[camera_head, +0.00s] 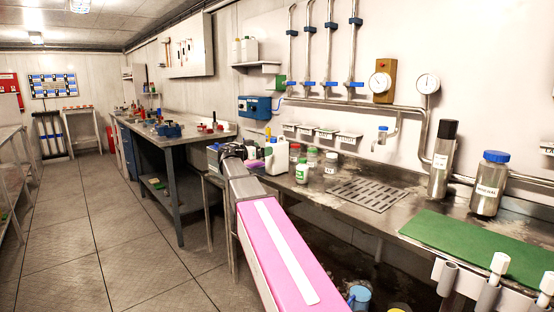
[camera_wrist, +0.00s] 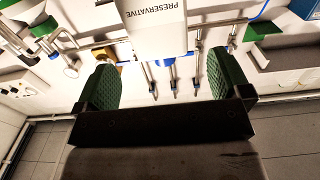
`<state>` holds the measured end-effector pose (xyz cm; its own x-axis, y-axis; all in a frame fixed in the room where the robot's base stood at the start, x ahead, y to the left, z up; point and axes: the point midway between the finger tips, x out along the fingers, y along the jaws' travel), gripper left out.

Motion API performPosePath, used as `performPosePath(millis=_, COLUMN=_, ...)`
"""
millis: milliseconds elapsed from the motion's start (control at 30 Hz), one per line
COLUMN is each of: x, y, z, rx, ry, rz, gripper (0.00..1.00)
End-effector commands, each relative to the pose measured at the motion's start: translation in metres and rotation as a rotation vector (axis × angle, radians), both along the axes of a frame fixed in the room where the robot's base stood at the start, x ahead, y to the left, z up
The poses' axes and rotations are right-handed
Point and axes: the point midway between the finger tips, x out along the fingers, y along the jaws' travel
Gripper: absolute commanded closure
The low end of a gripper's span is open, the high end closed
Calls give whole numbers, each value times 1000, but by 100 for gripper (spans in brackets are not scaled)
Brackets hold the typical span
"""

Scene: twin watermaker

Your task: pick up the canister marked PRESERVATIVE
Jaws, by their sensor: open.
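The white canister marked PRESERVATIVE (camera_wrist: 152,30) shows at the top middle of the wrist view, its label upside down. My gripper (camera_wrist: 160,78) is open, with a green ridged pad on each side. The canister is lined up with the gap between the pads, with space beside the right pad; I cannot tell how far it reaches between them. In the head view a white canister (camera_head: 277,157) stands on the steel bench just right of my arm's end. Its label cannot be read there, and my gripper is dark and partly hidden.
Jars with green and red lids (camera_head: 302,171) stand close right of the white canister. A drain grate (camera_head: 368,194), a steel bottle (camera_head: 442,160) and a blue-lidded jar (camera_head: 489,184) are farther right. A blue box (camera_head: 255,107) and pipes are on the wall behind. The floor at left is clear.

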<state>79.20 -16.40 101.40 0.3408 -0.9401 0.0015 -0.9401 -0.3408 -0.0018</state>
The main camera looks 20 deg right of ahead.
Motion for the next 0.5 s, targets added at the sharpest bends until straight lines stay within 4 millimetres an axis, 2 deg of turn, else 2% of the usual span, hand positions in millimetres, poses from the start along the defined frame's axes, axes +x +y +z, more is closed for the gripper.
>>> performPosePath(millis=100, x=7, y=-17, z=0, rx=1, ry=1, rz=-1, gripper=4)
performPosePath(millis=367, x=13, y=-33, z=-2, rx=0, ry=2, rz=0, gripper=4)
performPosePath(millis=500, x=20, y=-51, z=-5, rx=1, ry=3, rz=-2, gripper=4)
